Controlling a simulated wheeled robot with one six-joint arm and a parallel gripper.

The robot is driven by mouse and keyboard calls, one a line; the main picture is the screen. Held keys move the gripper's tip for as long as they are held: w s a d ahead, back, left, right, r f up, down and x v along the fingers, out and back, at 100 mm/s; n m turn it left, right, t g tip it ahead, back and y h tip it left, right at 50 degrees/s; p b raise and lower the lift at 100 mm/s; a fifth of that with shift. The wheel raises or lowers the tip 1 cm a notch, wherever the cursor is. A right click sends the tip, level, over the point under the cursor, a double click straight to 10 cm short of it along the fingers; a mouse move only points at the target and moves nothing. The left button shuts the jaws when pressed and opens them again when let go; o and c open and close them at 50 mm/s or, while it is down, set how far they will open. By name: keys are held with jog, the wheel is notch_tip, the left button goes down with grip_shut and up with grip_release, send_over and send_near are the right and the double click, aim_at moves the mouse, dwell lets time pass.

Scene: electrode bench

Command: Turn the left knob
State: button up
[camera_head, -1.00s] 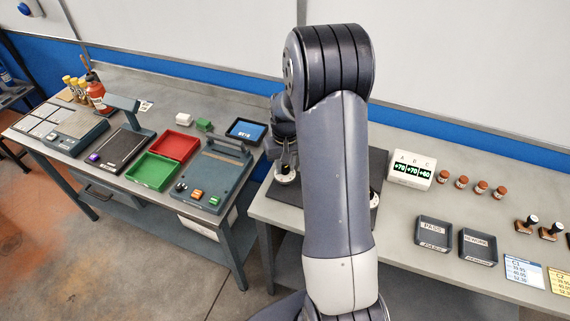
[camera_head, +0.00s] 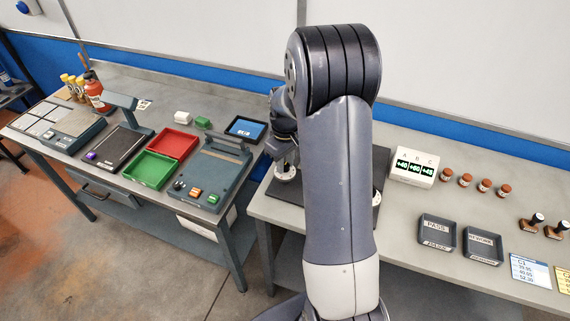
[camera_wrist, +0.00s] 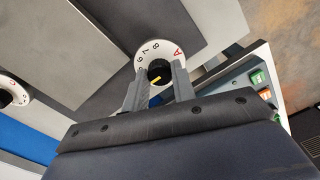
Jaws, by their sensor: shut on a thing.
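The left knob is a black knob (camera_wrist: 158,71) with a yellow pointer mark on a white dial (camera_wrist: 168,46). Black numbers and a red "A" show on the dial's face. My gripper (camera_wrist: 157,80) has a grey finger on each side of the knob and is shut on it; the fingers hide the dial's lower part. In the head view the white dial (camera_head: 286,174) shows below my gripper, beside my arm, on a dark plate. A second dial with a black knob (camera_wrist: 6,97) is at the left edge of the wrist view.
A white display (camera_head: 414,168) with green readings under A, B and C stands right of the plate. Several brown-capped jars (camera_head: 465,180) and a PASS tray (camera_head: 437,231) are farther right. A separate bench with a red tray (camera_head: 172,143) and a green tray (camera_head: 150,171) is at left.

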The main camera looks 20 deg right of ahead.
jog(key=n+b, duration=0.1)
jog(key=n, duration=0.5)
dwell(0.6)
jog(key=o, duration=1)
jog(key=shift+r, duration=0.1)
notch_tip(320, 180, up, 11)
jog(key=b, duration=0.1)
jog(key=shift+f, duration=0.2)
